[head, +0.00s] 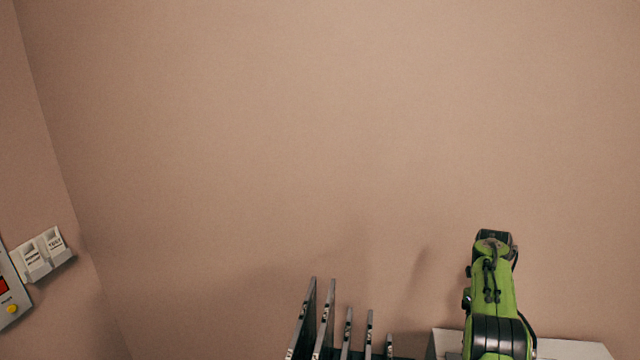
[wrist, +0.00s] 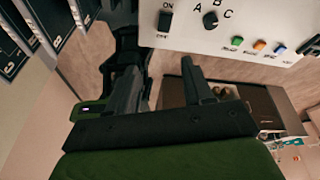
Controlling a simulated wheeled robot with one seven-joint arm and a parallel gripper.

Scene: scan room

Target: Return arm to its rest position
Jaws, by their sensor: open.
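My green arm (head: 492,300) stands at the lower right of the head view, in front of the beige wall. Its fingers cannot be made out there. In the wrist view my gripper (wrist: 160,76) shows two dark fingers spread apart with nothing between them. Beyond the fingers is a pale control panel (wrist: 240,28) with an ON switch, a knob marked A, B, C and coloured buttons. Whether the fingers are close to it is hard to tell.
Several dark upright plates (head: 325,320) stand left of the arm. A pale surface (head: 570,348) lies beside it. White labelled holders (head: 43,254) and a panel with a yellow button (head: 12,309) are at far left. The wall area above is clear.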

